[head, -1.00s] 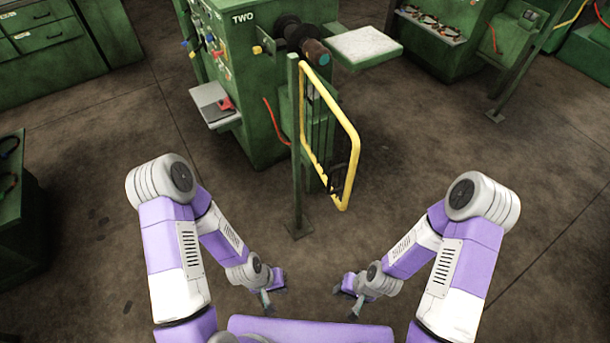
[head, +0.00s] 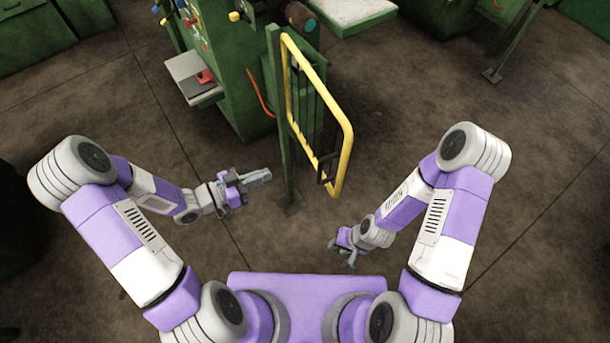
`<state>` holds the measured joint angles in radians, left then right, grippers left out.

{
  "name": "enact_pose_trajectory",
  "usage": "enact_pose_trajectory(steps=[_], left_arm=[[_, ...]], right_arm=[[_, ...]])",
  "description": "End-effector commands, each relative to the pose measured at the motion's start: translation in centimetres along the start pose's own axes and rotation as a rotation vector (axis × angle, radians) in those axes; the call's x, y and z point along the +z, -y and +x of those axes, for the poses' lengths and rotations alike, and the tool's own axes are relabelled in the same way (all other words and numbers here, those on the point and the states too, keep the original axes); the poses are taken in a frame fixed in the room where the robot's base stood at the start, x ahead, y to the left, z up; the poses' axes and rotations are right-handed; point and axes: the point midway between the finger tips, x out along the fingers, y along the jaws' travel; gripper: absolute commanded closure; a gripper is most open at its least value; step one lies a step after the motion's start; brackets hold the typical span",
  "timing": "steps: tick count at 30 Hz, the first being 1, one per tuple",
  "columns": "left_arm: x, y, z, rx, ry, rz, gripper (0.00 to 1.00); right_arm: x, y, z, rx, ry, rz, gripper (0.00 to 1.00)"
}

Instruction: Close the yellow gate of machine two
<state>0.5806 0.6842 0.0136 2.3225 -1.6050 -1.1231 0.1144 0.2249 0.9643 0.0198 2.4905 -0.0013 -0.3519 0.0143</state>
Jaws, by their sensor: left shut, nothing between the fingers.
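The yellow gate (head: 348,150) is a tube frame with dark bars, standing out from a green post (head: 281,130) beside machine two (head: 230,70). Its free edge points toward me and to the right, and a dark handle (head: 321,168) shows low on it. My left gripper (head: 268,177) is shut and empty, just left of the post's lower part, with its fingers pointing right. Whether it touches the post cannot be told. My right gripper (head: 342,256) is low in front of the gate, apart from it, with its fingers spread and empty.
A grey shelf (head: 190,78) with a red item juts from the machine's left side. A white-topped table (head: 350,14) stands behind the gate. An orange hose (head: 260,95) hangs by the machine. The floor right of the gate is clear.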

Motion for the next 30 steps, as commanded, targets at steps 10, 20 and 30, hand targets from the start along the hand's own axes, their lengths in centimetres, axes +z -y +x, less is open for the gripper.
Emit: enact_pose_trajectory(steps=[10,20,30], left_arm=[[-2.5,-4.1,-4.2,0.267,-0.108,0.177,1.0],[-2.9,-5.7,0.0,0.286,-0.113,0.181,1.0],[-3.4,-7.6,6.6,0.283,-0.111,0.182,1.0]], right_arm=[[0.0,-0.1,0.3,0.0,0.0,0.0,0.66],[0.0,-0.2,0.6,0.0,0.0,0.0,0.66],[0.0,-0.4,1.0,0.0,0.0,0.0,0.66]])
